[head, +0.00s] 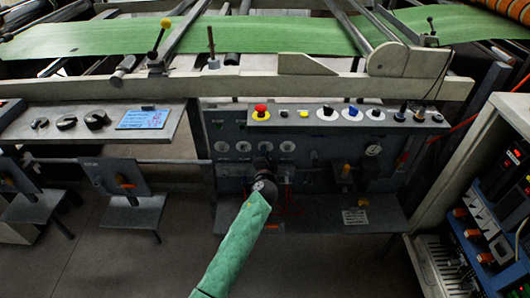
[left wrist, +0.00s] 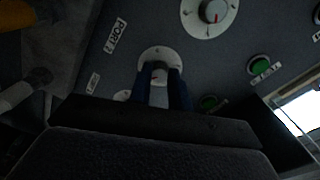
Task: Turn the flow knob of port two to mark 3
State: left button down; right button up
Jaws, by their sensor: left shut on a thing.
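My left gripper (head: 263,172) reaches the grey control panel in the head view, at the end of a green-sleeved arm. In the left wrist view, its dark fingers (left wrist: 161,88) are shut on a grey knob (left wrist: 158,76) with a red pointer mark. The knob sits on a round white dial (left wrist: 160,55); the fingers and the gripper body cover its lower part. A tilted label (left wrist: 116,35) beside it seems to read PORT 2. The mark the pointer stands at is too small to read. My right gripper is in neither view.
Another white dial with a red-marked knob (left wrist: 212,12) and a green button (left wrist: 259,65) are close by. In the head view, a red button (head: 261,112) and several switches line the ledge above. A gauge (head: 373,149) is to the right, and an electronics rack (head: 485,225) stands far right.

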pick_arm(q)
jog(key=shift+m+p, duration=0.35)
jog(key=shift+m, duration=0.75)
jog(key=shift+d, duration=0.1)
jog(key=c, duration=1.3)
grip_release()
jog(key=s, duration=0.7)
jog(key=shift+s, duration=0.4)
